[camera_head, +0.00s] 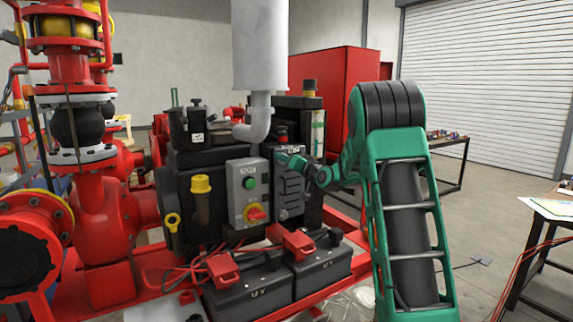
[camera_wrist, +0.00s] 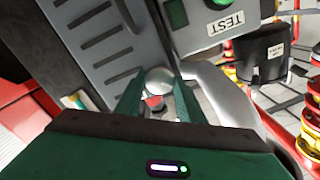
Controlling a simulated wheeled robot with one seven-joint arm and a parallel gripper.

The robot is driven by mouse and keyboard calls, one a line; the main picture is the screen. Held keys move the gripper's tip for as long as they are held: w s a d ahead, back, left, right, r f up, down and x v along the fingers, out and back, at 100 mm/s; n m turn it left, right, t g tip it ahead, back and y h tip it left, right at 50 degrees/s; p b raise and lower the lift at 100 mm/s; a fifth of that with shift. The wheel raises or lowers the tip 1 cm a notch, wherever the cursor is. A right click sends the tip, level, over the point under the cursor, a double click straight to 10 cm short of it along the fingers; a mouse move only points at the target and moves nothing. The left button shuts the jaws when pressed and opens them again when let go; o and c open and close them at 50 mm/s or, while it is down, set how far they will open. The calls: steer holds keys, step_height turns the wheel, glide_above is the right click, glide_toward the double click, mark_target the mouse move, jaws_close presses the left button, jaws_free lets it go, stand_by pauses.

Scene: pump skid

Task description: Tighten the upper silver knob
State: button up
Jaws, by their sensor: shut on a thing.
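The upper silver knob (camera_wrist: 158,80) is a round, shiny ball on the grey vented panel (camera_wrist: 98,40). In the wrist view it sits between the green fingers of my gripper (camera_wrist: 157,92), which is shut on it. In the head view my gripper (camera_head: 282,158) reaches the top of the vented panel (camera_head: 290,190) from the right and hides this knob. A small lower silver knob (camera_head: 283,214) shows near the bottom of the same panel. Whether the upper knob is turned fully in cannot be told.
Left of the panel is a grey control box (camera_head: 248,192) with a green button and a red-yellow switch. A grey exhaust pipe (camera_head: 258,118) rises above. Black batteries (camera_head: 250,300) with red clamps stand below.

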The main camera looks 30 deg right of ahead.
steer(key=shift+a+f+n, duration=0.1)
steer(key=shift+f+n, duration=0.25)
steer(key=shift+n, duration=0.05)
steer(key=shift+c, duration=0.2)
stand_by(0.3)
steer(key=n, duration=2.4)
steer(key=shift+a+f, duration=0.1)
stand_by(0.4)
